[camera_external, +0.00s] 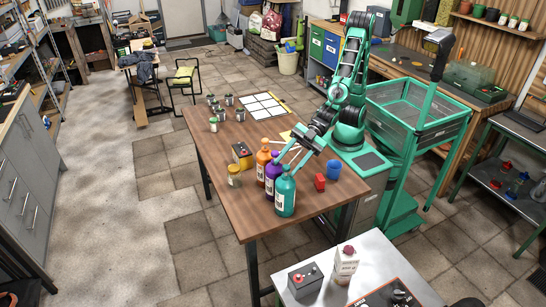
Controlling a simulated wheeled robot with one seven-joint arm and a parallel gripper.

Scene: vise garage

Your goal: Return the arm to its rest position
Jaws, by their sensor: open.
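My gripper (284,159) hangs low over the right part of the wooden table (222,157), at the end of my green and black arm. Its two pale fingers are spread apart, with nothing seen between them. They reach down and left toward a row of bottles: an orange one (263,163), a purple one (272,172) and a teal one (285,196). The fingers overlap the bottles in the picture. I cannot tell whether they touch any of them.
A yellow-lidded jar (234,175), a black battery (242,155), a red block (319,182) and a blue cup (333,169) stand near the bottles. Small cans and a white grid sheet (263,106) lie further back. A green mesh cart (420,110) stands right of my arm.

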